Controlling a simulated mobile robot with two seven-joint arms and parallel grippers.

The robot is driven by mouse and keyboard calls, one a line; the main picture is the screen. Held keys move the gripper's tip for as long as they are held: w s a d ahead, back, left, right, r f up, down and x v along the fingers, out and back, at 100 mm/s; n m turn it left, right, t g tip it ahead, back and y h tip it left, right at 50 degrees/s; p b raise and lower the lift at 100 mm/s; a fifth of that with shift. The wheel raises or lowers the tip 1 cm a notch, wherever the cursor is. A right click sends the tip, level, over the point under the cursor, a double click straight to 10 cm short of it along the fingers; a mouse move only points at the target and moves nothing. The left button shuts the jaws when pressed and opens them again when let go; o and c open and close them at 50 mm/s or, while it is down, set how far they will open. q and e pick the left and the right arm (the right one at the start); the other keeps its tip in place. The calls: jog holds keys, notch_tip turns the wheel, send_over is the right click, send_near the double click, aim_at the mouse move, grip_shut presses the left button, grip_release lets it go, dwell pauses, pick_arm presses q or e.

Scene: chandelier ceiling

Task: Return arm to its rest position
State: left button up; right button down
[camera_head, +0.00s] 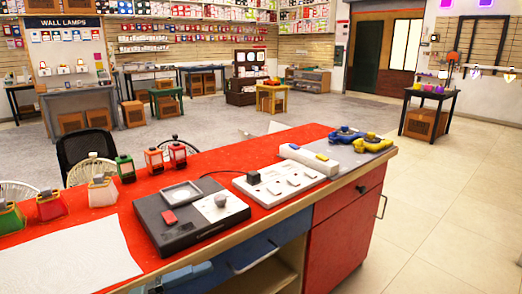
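Neither of my arms nor either gripper shows in the head view. I cannot see how the arms are posed or whether the grippers hold anything. The red-topped counter (235,155) runs from the lower left to the middle right in front of me.
On the counter are a black-and-grey device (190,214), a white switch panel (286,183), a white power strip (309,160), yellow-and-blue items (372,143), several small lanterns (126,168) and a white sheet (65,262). A black chair (84,150) stands behind it. Open tiled floor (440,205) lies right.

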pick_arm(q)
jog(key=s+a+f+n+t+y, duration=0.2)
jog(key=s+f+n+t+y, duration=0.15)
jog(key=f+n+y, duration=0.7)
jog(key=s+a+f+n+t+y, duration=0.2)
jog(key=s+f+n+y, duration=0.4)
jog(key=n, duration=1)
jog(key=r+p, duration=0.1)
jog(key=p, duration=0.3)
jog(key=r+g+h+p, duration=0.1)
jog(key=p, duration=0.4)
jog(key=w+a+r+m+g+p, duration=0.1)
jog(key=p, duration=0.4)
jog(key=shift+a+r, duration=0.1)
jog(key=shift+r, duration=0.15)
pick_arm(e)
jog(key=r, duration=0.1)
jog(key=r+g, duration=0.1)
jog(key=r, duration=0.1)
jog(key=r+g+h, duration=0.1)
jog(key=shift+s+d+r+n, duration=0.15)
jog(key=shift+s+d+n, duration=0.15)
jog(key=shift+d+n, duration=0.1)
